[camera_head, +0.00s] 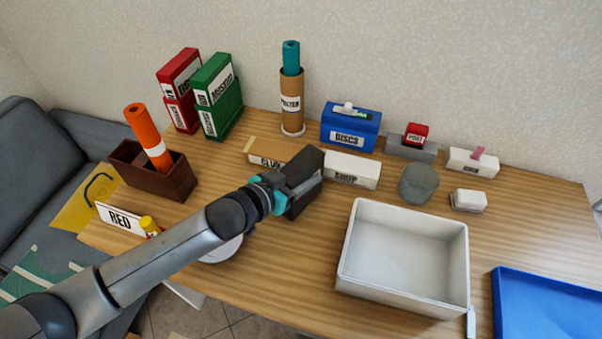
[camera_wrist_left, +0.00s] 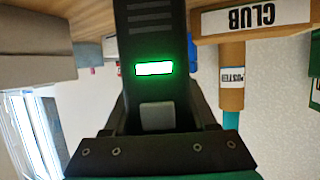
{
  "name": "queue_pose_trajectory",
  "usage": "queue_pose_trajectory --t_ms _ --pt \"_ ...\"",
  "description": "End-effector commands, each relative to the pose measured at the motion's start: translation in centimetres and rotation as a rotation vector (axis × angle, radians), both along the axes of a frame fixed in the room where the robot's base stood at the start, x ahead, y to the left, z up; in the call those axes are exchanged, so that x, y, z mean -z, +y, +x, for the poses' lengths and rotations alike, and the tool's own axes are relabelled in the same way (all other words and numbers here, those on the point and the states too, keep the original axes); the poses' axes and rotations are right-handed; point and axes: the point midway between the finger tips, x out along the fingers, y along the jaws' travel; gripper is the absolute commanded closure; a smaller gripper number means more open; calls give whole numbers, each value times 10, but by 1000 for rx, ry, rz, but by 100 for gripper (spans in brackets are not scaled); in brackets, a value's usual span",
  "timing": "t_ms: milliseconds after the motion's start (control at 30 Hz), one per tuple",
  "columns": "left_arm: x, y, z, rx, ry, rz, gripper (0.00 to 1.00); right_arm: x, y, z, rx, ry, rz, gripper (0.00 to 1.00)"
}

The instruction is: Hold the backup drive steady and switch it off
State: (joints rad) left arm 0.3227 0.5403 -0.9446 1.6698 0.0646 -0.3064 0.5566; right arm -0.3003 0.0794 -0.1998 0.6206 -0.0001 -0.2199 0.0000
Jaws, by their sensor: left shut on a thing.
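The backup drive (camera_head: 308,170) is a dark upright box on the wooden table, in the middle of the head view. My left gripper (camera_head: 283,190) reaches it from the front left and is shut on it. In the left wrist view the drive (camera_wrist_left: 152,42) fills the space between my fingers. A bright green light (camera_wrist_left: 154,68) glows on its face, and a grey square button (camera_wrist_left: 157,117) shows near the finger bases. The arm hides part of the drive's near side in the head view. My right gripper is not in view.
CLUB (camera_head: 264,158) and SHOP (camera_head: 352,170) blocks stand close behind the drive. A white tray (camera_head: 345,262) lies to its right, with a blue tray (camera_head: 540,290) beyond. A brown box with an orange tube (camera_head: 147,136) stands left. A grey-green round object (camera_head: 418,184) is farther right.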

Motion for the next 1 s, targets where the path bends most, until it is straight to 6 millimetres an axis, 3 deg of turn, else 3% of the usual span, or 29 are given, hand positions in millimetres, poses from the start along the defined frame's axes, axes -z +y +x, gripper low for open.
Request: queue_pose_trajectory --t_ms 67,433,633,1000 --pt "0 0 0 0 0 0 58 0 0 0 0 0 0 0" --pt "0 0 0 0 1 1 100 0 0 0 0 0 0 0" --pt "0 0 0 0 1 1 100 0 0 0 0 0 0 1" --pt "0 0 0 0 1 1 100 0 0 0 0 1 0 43"
